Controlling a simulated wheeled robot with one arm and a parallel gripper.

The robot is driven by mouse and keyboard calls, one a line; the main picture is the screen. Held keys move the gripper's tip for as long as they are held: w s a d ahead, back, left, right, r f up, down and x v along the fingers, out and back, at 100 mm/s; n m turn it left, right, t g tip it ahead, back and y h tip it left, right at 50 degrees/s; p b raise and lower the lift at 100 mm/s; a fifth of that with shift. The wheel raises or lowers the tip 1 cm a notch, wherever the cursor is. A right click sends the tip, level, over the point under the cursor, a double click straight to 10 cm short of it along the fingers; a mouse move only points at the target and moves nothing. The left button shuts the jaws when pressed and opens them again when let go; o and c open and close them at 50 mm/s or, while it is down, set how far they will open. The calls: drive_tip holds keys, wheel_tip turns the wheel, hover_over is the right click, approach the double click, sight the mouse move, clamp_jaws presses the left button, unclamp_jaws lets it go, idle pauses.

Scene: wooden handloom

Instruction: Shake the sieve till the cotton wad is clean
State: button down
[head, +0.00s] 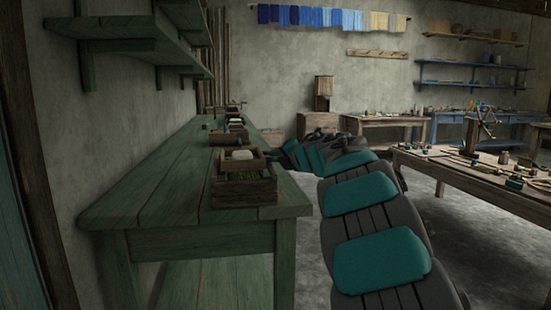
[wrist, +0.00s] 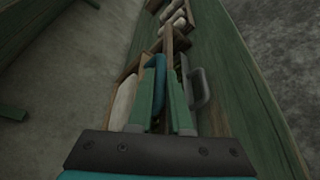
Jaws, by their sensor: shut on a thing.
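My gripper (wrist: 168,72) shows at the bottom of the wrist view, its fingers closed around a narrow wooden edge that I take to be the sieve's frame (wrist: 169,45). The mesh is not clear. A pale, rounded lump, probably the cotton wad (wrist: 123,103), shows left of the fingers, partly hidden. In the head view my arm reaches toward the green bench, and the fingertips cannot be made out. I cannot tell how clean the wad is.
The green bench (head: 160,190) runs along the left wall. A wooden box (head: 244,190) with green contents stands at its near end, with a pale lump (head: 241,155) behind. Green shelves (head: 120,28) hang above. A work table (head: 480,180) stands right; grey floor lies between.

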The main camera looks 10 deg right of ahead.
drive_tip(key=c, duration=0.8)
unclamp_jaws()
drive_tip(key=shift+c, duration=0.2)
drive_tip(key=v, duration=0.7)
drive_tip(key=shift+s, duration=0.4)
drive_tip(key=shift+d, duration=0.15)
